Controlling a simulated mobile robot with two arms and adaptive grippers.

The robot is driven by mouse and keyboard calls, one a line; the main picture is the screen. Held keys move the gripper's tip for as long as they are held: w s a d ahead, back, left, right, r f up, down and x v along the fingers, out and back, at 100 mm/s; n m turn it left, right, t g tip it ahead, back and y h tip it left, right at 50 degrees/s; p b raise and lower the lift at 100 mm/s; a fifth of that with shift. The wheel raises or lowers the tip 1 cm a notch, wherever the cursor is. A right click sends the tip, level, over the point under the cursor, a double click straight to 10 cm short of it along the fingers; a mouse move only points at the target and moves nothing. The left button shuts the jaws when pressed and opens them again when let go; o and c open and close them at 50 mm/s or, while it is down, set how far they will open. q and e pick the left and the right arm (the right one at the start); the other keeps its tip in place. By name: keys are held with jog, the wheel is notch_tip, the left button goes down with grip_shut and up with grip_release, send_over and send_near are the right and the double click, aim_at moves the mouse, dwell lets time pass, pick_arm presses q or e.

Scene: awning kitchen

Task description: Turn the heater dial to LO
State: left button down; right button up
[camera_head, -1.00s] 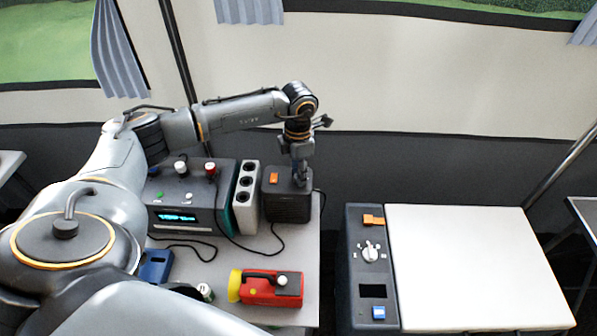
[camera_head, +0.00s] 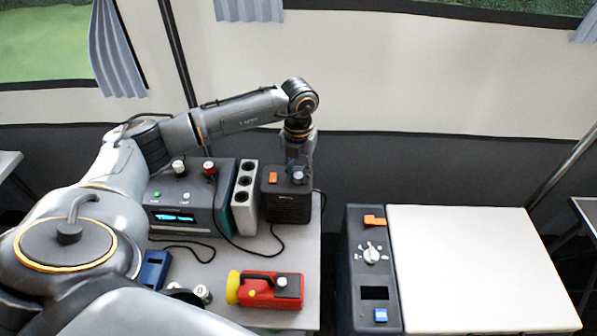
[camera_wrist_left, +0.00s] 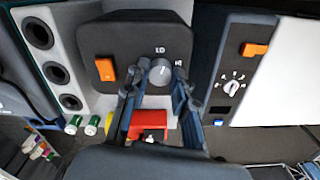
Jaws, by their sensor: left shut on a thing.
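The heater (camera_head: 287,210) is a dark box with an orange switch (camera_head: 272,177) at the back right of the left table. In the left wrist view its top face (camera_wrist_left: 115,40) carries the grey round heater dial (camera_wrist_left: 160,73), with LO printed above it and HI to its upper right. The dial's exact pointer angle is hard to read. My left gripper (camera_head: 298,170) comes down from above onto the dial. In the left wrist view its fingers (camera_wrist_left: 158,82) stand on both sides of the dial, shut on it. My right gripper is not in view.
A grey-teal device (camera_head: 180,218) with a lit display and a white socket strip (camera_head: 245,195) stand left of the heater. A red flashlight (camera_head: 268,290) lies in front. Right, across a gap, is a dark panel (camera_head: 350,290) with another knob (camera_head: 371,254).

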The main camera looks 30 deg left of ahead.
aim_at(298, 175)
pick_arm(q)
jog(key=shift+n, duration=1.5)
jog(key=c, duration=1.1)
grip_release()
jog(key=shift+o, duration=0.2)
jog(key=shift+r, duration=0.15)
notch_tip(298, 175, up, 12)
